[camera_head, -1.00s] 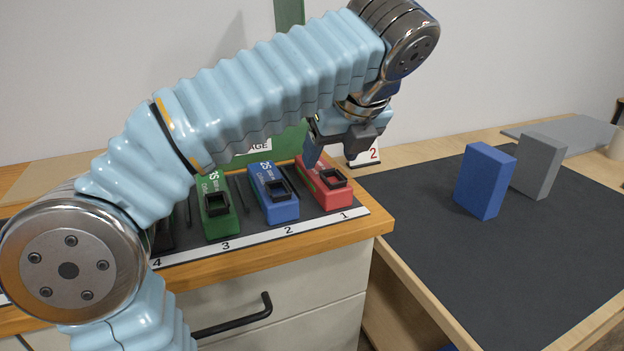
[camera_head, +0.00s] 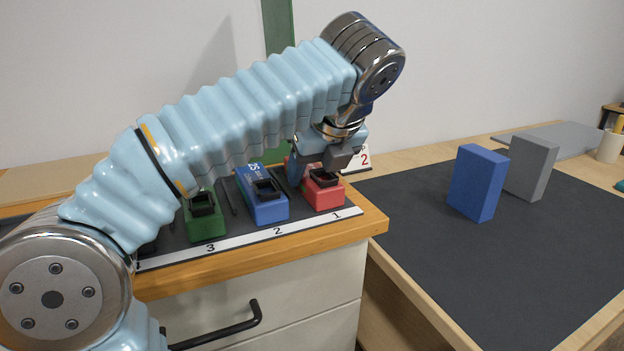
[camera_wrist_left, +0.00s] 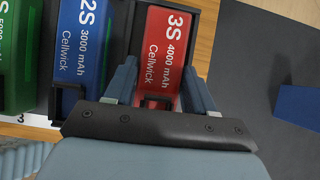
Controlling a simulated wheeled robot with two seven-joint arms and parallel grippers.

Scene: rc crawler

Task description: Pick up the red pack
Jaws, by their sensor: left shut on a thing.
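The red pack (camera_head: 323,188) lies in slot 1 of the dark rack (camera_head: 228,229) on the cabinet top. In the left wrist view the red pack (camera_wrist_left: 168,50) shows the print "3S 4000 mAh Cellwick". My left gripper (camera_head: 312,176) points down over the red pack, with one finger on each side of it, and is shut on it. In the left wrist view the fingers of my left gripper (camera_wrist_left: 160,90) straddle the pack near its lower end. The pack seems still down in its slot. My right gripper is not in view.
A blue pack (camera_head: 264,195) and a green pack (camera_head: 205,219) lie in slots 2 and 3, left of the red pack. A blue block (camera_head: 477,183) and a grey block (camera_head: 531,167) stand on the dark mat (camera_head: 440,270) at right. The mat's front is clear.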

